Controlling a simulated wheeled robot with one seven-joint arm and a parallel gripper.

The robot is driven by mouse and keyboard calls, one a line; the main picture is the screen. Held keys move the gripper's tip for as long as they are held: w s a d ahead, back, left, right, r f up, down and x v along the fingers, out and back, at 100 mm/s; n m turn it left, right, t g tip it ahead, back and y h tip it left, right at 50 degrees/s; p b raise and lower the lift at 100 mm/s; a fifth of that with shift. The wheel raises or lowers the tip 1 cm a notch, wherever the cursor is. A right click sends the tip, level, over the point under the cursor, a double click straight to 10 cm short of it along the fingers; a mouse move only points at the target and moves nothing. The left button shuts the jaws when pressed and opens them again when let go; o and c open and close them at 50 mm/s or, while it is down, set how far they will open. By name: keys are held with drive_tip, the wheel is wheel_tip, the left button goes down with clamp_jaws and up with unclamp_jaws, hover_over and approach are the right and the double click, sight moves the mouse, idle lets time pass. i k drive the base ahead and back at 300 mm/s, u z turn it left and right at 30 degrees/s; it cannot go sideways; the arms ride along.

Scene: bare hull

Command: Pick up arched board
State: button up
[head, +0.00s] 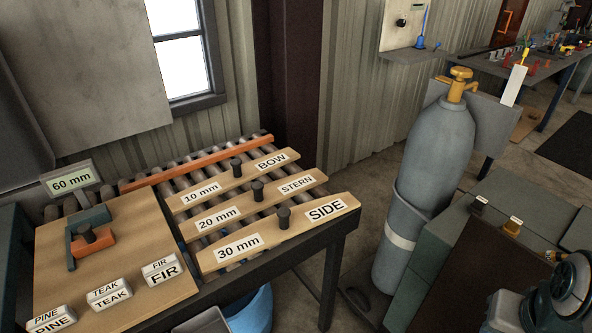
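Three light wooden boards with dark knobs lie on a roller table. The back one (222,181) is labelled 10 mm and BOW. The middle one (240,208) is labelled 20 mm and STERN. The front one (285,235) is labelled 30 mm and SIDE; it is the widest, and its outline looks slightly bowed toward its right end. I cannot tell for sure which is the arched board. All three lie flat and apart from each other, with nothing touching their knobs.
A wooden panel (120,255) left of the boards carries PINE, TEAK and FIR blocks and an orange-and-teal device. A 60 mm display (71,180) stands behind. A grey gas cylinder (425,170) stands right of the table. A blue bucket (252,312) is below the table's front edge.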

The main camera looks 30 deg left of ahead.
sight(261, 197)
drive_tip(key=u, duration=0.7)
drive_tip(key=i, duration=1.05)
drive_tip(key=u, duration=0.95)
